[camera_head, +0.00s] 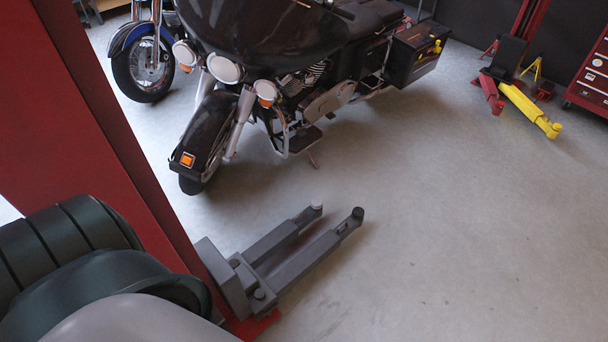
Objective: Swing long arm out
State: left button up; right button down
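A red lift post (95,130) rises along the left side, leaning across the picture. At its foot a grey bracket (222,278) carries two grey lift arms low over the floor. The nearer, longer arm (312,256) points up and right and ends in a dark round pad (357,214). The farther arm (275,240) lies nearly parallel beside it and ends in a lighter pad. Both arms reach toward the open floor in front of the motorcycle. Neither of my grippers is in view; dark and grey rounded parts, which look like mine, cover the lower left corner and hide part of the post's base.
A black motorcycle (205,135) stands just beyond the arms, and a blue one (145,65) behind it. The floor (450,230) at the right is clear.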

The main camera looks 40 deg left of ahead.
aim_at(290, 276)
jog(key=i+j+u, duration=0.1)
jog(key=i+u, duration=0.45)
jog(key=u, duration=0.25)
jog(key=i+u, duration=0.4)
jog(key=z, duration=0.45)
jog(key=k+l, duration=0.05)
